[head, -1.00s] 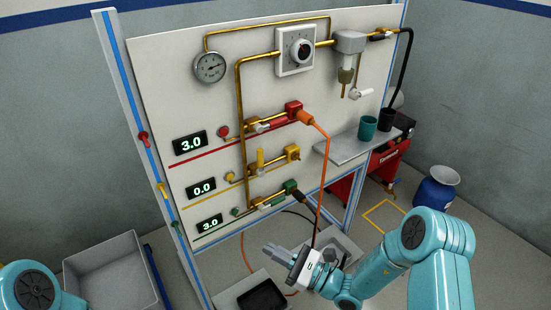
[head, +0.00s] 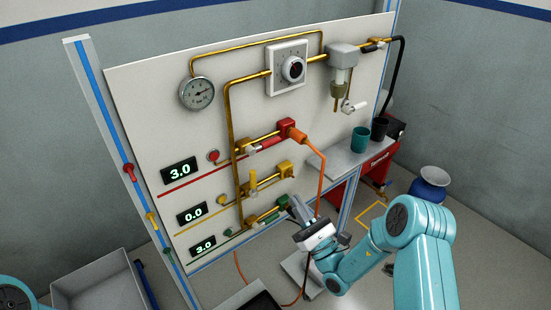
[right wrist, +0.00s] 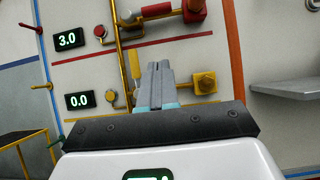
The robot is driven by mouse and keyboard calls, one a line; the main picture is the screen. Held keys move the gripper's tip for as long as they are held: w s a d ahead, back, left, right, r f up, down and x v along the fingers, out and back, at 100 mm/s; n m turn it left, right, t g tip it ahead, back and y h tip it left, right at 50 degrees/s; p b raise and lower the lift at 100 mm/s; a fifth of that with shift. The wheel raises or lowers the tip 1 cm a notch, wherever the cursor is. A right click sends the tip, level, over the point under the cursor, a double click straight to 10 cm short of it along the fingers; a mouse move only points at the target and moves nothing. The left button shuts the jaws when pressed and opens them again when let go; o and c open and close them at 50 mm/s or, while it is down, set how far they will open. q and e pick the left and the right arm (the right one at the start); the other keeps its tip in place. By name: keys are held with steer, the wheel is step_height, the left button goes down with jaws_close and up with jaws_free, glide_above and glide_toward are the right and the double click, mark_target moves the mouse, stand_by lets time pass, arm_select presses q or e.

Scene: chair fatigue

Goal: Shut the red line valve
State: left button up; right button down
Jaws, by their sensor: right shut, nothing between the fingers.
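The red line valve's handle (head: 266,144) lies along its brass pipe on the white panel, left of a red block (head: 286,127) with an orange hose. The red line's display (head: 180,170) reads 3.0. The handle also shows at the top of the right wrist view (right wrist: 160,17). My right gripper (head: 295,203) is shut and empty, pointing up, below the red valve and near the green line's right end in the head view. In the right wrist view its fingers (right wrist: 158,70) appear over the yellow line. My left gripper is out of view.
The yellow valve handle (head: 253,183) stands across its pipe, its display reading 0.0. The green valve handle (head: 266,214) lies along its pipe, below. The orange hose (head: 322,180) hangs close to my right gripper. A shelf (head: 340,164) with cups is at right.

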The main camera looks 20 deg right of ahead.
mark_target(266, 144)
steer(key=s+r+p+x, duration=0.1)
steer(key=r+p+x, duration=0.1)
steer(key=x, duration=1.1)
steer(key=shift+s+d+p, duration=0.2)
steer(key=shift+d+p, duration=0.05)
steer(key=shift+p, duration=0.1)
steer(key=shift+r, duration=0.1)
